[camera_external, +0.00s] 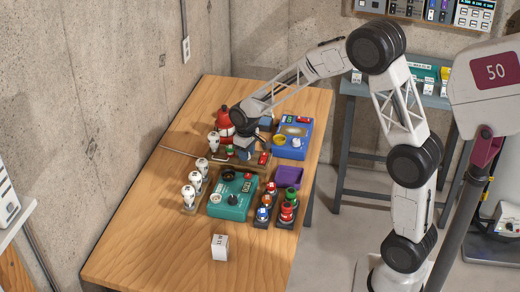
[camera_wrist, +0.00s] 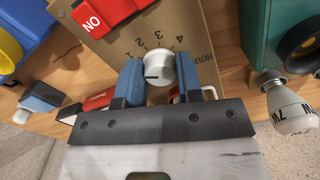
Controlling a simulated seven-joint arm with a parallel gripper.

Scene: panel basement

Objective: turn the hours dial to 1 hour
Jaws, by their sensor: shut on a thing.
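The hours dial is a round white knob (camera_wrist: 161,68) with a short dark line on its face, on a tan panel (camera_wrist: 112,48) in the wrist view. Printed numerals from 1 to 4 curve around the knob's upper side, with the word HOUR partly visible at the right. The dark line points to the left in the picture; I cannot tell exactly which mark it meets. My gripper (camera_wrist: 160,74) has its blue fingers on both sides of the knob, shut on it. In the external view my gripper (camera_external: 245,146) is over the tan panel (camera_external: 252,165), and the knob is hidden.
A red switch (camera_wrist: 92,20) reading ON upside down sits near the dial. A teal box (camera_external: 228,208) stands in front, a blue box (camera_external: 293,150) behind right. White bulbs (camera_external: 190,196) line the left. The front of the wooden table (camera_external: 160,250) is mostly clear.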

